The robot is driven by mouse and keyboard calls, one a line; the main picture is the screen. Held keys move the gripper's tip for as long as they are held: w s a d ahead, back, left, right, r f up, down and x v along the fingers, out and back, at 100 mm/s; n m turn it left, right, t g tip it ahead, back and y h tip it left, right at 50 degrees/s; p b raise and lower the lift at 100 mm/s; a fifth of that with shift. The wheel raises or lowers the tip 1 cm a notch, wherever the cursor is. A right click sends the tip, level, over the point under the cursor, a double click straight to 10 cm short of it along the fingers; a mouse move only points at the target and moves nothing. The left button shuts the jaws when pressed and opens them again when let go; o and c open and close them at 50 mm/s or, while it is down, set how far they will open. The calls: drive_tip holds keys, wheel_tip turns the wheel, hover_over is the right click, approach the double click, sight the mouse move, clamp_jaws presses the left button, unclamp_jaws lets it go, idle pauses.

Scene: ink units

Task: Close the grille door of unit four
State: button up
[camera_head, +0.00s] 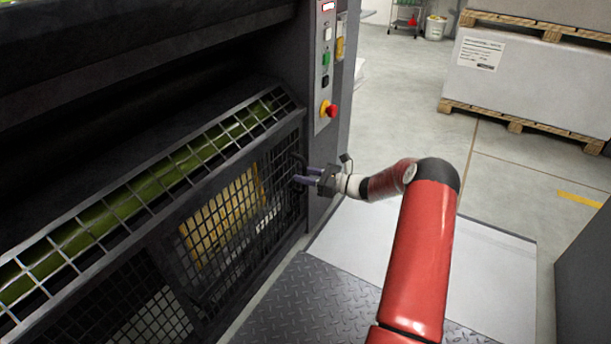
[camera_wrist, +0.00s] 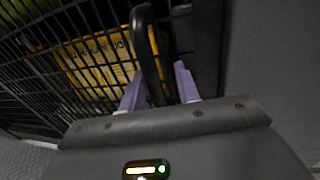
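The grille door (camera_head: 226,240) is a dark mesh panel low on the front of the large dark press unit. It looks close to upright and near its frame; I cannot tell whether a small gap is left. Its dark curved handle (camera_wrist: 147,50) stands near the door's right edge. My gripper (camera_head: 303,175) is at that edge. In the wrist view, the two purple-grey fingers of my gripper (camera_wrist: 160,84) stand apart on either side of the handle, with a gap showing on the right. The fingers look open around the handle, not pressed on it.
A yellow printed panel (camera_head: 220,217) shows behind the mesh. A sloped grille (camera_head: 160,183) over a green roller lies above. A control column (camera_head: 326,80) with a red emergency button (camera_head: 331,111) rises beyond the gripper. Tread plate (camera_head: 305,305) covers the floor in front. Pallets (camera_head: 530,75) stand at the back right.

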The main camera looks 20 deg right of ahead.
drive_tip(key=v, duration=0.7)
drive_tip(key=shift+s+d, duration=0.25)
drive_tip(key=shift+d, duration=0.05)
drive_tip(key=s+a+r+n+g+h+p, duration=0.2)
drive_tip(key=s+a+r+n+g, duration=0.4)
drive_tip(key=a+r, duration=0.25)
drive_tip(key=s+a+r+n+g+h+p, duration=0.1)
drive_tip(key=s+a+r+n+g+h, duration=0.2)
drive_tip(key=s+a+r+n, duration=0.5)
drive_tip(key=s+a+r+n+t+h+p, duration=0.1)
drive_tip(key=s+r+n+h, duration=0.3)
drive_tip(key=s, duration=0.8)
drive_tip(key=s+a+r+n+t+h+p, duration=0.1)
drive_tip(key=s+r+n+h, duration=0.3)
drive_tip(key=s, duration=0.8)
wheel_tip(320, 180, up, 3)
drive_tip(key=n+t+p, duration=0.1)
drive_tip(key=n, duration=0.3)
drive_tip(key=shift+f+h, duration=0.25)
drive_tip(key=shift+h, duration=0.15)
drive_tip(key=shift+o, duration=0.3)
drive_tip(key=shift+w+a, duration=0.1)
drive_tip(key=shift+a, duration=0.05)
